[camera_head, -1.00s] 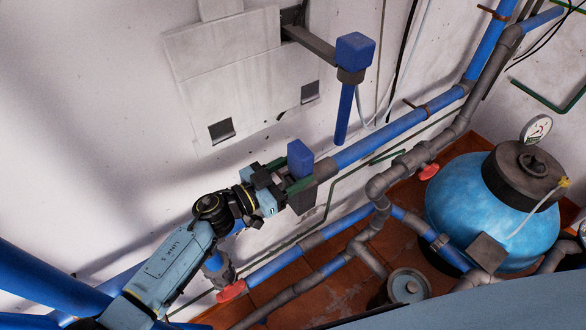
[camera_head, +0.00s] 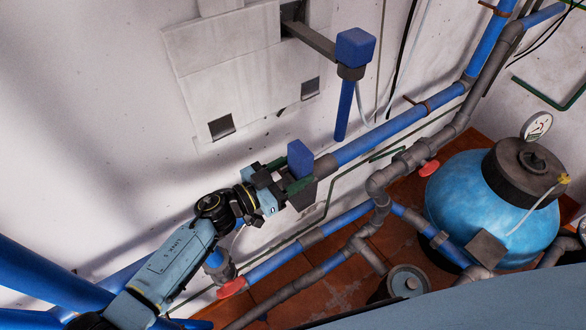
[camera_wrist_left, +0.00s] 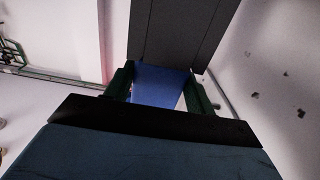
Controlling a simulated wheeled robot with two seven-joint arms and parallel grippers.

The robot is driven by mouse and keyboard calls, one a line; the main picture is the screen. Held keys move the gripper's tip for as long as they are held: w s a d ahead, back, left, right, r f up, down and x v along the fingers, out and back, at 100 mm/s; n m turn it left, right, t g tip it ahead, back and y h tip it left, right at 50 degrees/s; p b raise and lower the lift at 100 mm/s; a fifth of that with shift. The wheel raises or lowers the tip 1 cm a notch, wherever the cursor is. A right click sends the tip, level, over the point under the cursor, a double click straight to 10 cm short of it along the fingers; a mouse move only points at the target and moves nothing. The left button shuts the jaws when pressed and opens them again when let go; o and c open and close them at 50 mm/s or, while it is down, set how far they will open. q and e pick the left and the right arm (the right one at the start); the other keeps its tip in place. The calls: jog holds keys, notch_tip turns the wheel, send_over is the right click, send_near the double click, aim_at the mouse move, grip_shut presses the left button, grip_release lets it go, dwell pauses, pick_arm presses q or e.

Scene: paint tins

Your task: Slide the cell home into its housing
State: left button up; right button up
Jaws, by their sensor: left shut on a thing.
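A blue block (camera_head: 300,157), which I take as the cell, stands up at the fingers of my left gripper (camera_head: 290,184). The green fingers are shut on it. In the left wrist view, blue (camera_wrist_left: 160,86) shows between the two green fingers (camera_wrist_left: 160,92). A dark grey box-like part (camera_head: 304,197), perhaps the housing, is right at the fingers and below the block. In the left wrist view a large dark grey body (camera_wrist_left: 176,32) rises just beyond the blue. I cannot tell how far the block sits inside it. My right gripper is not in view.
Another blue block (camera_head: 355,49) tops a grey bracket above and to the right. A blue pipe (camera_head: 385,134) runs along the wall close to my gripper. A pale wall panel (camera_head: 230,75) is above. A blue tank (camera_head: 490,205) with a gauge (camera_head: 537,126) stands at right.

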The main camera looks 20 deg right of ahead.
pick_arm(q)
jog(key=shift+f, duration=0.25)
jog(key=o, duration=0.9)
jog(key=shift+p+v, duration=2.55)
jog(key=shift+v, duration=3.45)
